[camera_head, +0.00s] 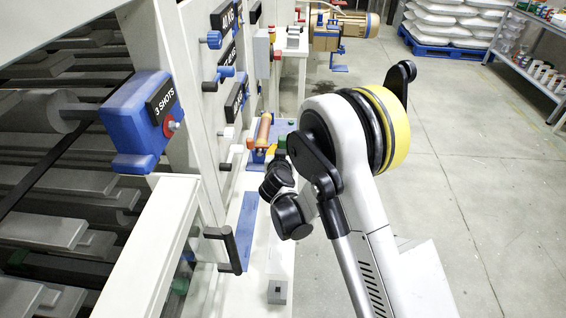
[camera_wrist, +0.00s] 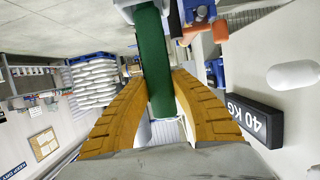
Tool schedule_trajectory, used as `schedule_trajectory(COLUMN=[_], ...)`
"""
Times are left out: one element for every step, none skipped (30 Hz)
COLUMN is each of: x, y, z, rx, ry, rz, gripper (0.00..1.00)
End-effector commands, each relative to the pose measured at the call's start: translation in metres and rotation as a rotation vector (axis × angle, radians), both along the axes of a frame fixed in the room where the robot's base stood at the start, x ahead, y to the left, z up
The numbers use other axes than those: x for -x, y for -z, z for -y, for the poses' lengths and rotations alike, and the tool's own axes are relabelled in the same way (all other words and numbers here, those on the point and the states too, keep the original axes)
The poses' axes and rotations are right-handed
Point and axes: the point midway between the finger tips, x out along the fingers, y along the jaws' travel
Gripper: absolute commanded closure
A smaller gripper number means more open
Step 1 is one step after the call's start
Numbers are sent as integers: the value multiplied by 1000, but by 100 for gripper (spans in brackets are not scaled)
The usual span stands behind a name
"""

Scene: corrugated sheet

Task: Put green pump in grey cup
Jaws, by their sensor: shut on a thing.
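My gripper (camera_wrist: 158,100) has yellow ribbed fingers shut on a long green piece, the green pump (camera_wrist: 152,58), which shows between them in the wrist view. The pump's upper end in that view meets a light grey part (camera_wrist: 128,5); I cannot tell whether this is the grey cup. In the head view my arm hides most of the gripper, and a bit of green (camera_head: 281,142) shows near it. No grey cup can be made out for certain.
A machine with a blue "3 SHOTS" box (camera_head: 140,120) and several knobs stands at left. An orange roller (camera_head: 263,131) lies by the narrow white ledge. A small grey block (camera_head: 277,291) with a dark top sits nearer. Open floor (camera_head: 470,190) lies at right.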

Motion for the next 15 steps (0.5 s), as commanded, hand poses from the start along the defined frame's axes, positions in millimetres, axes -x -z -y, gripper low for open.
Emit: schedule_trajectory(x=[0,0,0,0,0,0,0,0,0,0,0,0,0,0,0], y=[7,11,18,23,28,32,34,35,34,33,33,33,33,33,33], z=[0,0,0,0,0,0,0,0,0,0,0,0,0,0,0], rx=[0,0,0,0,0,0,0,0,0,0,0,0,0,0,0], ry=[0,0,0,0,0,0,0,0,1,1,1,1,1,1,1], rz=[0,0,0,0,0,0,0,0,0,0,0,0,0,0,0], gripper=[100,100,100,100,100,100,100,100,100,100,100,100,100,100,100])
